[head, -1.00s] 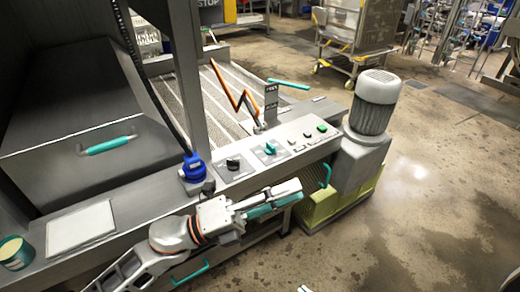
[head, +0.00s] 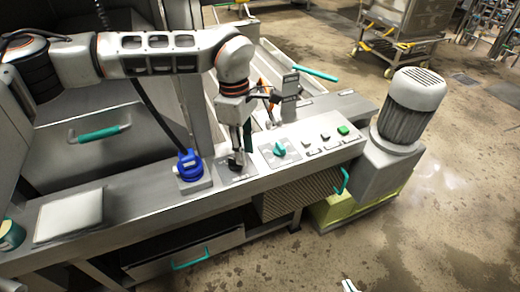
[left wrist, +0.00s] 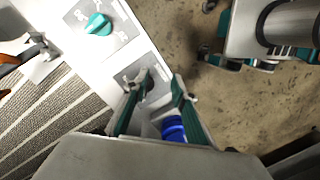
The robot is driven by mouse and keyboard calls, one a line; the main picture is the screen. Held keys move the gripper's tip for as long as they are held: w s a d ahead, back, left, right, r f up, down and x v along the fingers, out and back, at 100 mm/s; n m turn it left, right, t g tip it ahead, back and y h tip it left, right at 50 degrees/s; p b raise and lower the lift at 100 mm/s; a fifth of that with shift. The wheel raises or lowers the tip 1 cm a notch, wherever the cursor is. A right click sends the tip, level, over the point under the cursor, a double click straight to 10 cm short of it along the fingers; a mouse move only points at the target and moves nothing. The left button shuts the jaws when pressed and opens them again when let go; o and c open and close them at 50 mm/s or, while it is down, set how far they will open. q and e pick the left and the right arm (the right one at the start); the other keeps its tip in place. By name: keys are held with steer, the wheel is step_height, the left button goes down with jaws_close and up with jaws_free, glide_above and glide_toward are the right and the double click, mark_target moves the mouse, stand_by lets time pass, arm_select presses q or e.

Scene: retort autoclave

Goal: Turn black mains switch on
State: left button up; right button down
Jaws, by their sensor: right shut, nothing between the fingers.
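The black mains switch (head: 236,160) is a rotary knob on the grey control panel, between the blue device and the teal knob. My left gripper (head: 240,152) reaches down over it from above. In the left wrist view its teal fingers (left wrist: 161,82) are apart, with the black switch (left wrist: 144,84) close to the left fingertip. I cannot tell whether they touch. The switch's pointer direction is partly hidden. Only a pale tip of my right gripper (head: 349,286) shows at the bottom of the head view; it is shut and empty, away from the panel.
A teal rotary knob (head: 280,149) sits right of the switch, with several push buttons and a green button (head: 343,130) further right. A blue device (head: 190,165) stands close on the left. A grey motor (head: 412,105) stands at the panel's right end.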

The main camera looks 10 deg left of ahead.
mark_target(235, 163)
arm_select(q)
steer(key=shift+w+a+r+t+y, duration=0.15)
steer(key=shift+w+a+r+y, duration=0.1)
steer(key=shift+w+a+r, duration=0.25)
steer(key=shift+w+a+r+t+y, duration=0.15)
steer(key=shift+w+a+r+y, duration=0.15)
steer(key=shift+w+a, duration=0.4)
steer(key=shift+w+f, duration=0.1)
steer(key=shift+f, duration=3.7)
jaws_close()
